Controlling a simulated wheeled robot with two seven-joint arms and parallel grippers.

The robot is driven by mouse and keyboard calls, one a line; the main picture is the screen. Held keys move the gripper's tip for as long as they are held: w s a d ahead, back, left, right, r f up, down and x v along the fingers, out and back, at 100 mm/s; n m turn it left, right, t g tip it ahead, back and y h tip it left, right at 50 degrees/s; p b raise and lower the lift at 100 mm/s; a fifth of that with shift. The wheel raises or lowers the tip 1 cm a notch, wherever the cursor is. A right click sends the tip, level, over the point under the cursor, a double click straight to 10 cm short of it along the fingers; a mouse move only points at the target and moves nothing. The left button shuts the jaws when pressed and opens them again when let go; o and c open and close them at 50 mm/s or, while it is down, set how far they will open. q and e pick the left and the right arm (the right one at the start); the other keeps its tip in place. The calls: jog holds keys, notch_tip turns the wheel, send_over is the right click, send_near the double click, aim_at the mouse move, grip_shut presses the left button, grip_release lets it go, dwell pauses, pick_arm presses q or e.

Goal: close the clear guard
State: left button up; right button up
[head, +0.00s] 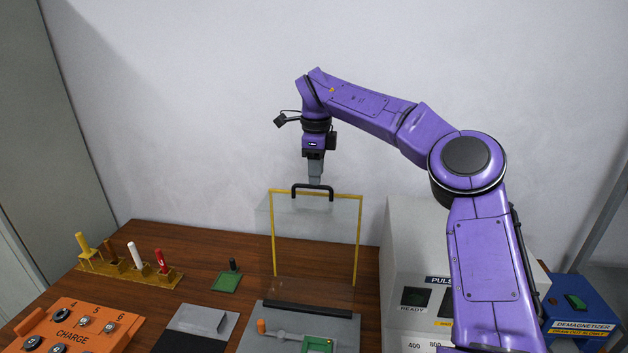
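The clear guard (316,235) stands raised in the middle of the head view, a see-through panel with yellow side and top edges. A black handle (312,189) sits on its top edge. The guard rises from a grey base fixture (260,342) that carries a small green part and an orange-tipped rod. My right gripper (315,182) points down from above, with its fingertips right at the handle. It is seen side-on, so I cannot tell whether its fingers are open or shut, or whether they grip the handle. My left gripper is not in view.
A white-grey pulse unit (401,260) stands right of the guard, with a blue demagnetizer (578,310) farther right. An orange charge panel (80,328), a rack of coloured tools (130,270), a green pad (226,282) and a grey plate (202,322) lie left on the wooden table (200,245).

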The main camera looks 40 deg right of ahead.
aim_at(312, 187)
jog(key=w+f, duration=0.3)
jog(key=shift+w+f, duration=0.15)
jog(key=shift+f, duration=0.25)
jog(key=shift+s+r, duration=0.15)
jog(key=shift+s, duration=0.15)
jog(key=shift+s+r, duration=0.25)
jog(key=shift+s, duration=0.25)
grip_shut()
jog(key=shift+w+f, duration=0.15)
